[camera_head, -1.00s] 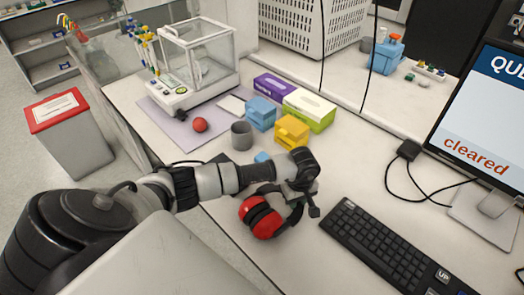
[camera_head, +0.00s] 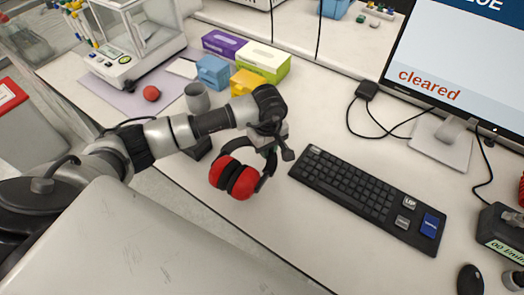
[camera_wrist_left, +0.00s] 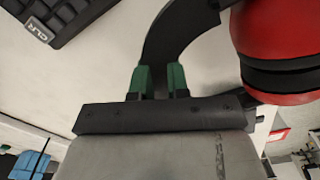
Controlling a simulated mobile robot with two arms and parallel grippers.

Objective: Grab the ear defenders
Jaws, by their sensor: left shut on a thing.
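The ear defenders (camera_head: 238,179) have red cups with black bands and a dark headband. In the head view they are at the bench's front part, left of the keyboard. My left gripper (camera_head: 272,143) is at their headband. In the left wrist view the two green fingertips of my left gripper (camera_wrist_left: 161,80) are shut on the dark headband, and one red cup (camera_wrist_left: 275,45) shows at the right. I cannot tell whether the ear defenders touch the bench. My right gripper is not in view.
A black keyboard (camera_head: 370,196) lies close to the right, with a monitor (camera_head: 460,60) behind it. A grey cup (camera_head: 197,97), a red ball (camera_head: 152,93) and coloured boxes (camera_head: 214,71) stand behind my left arm.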

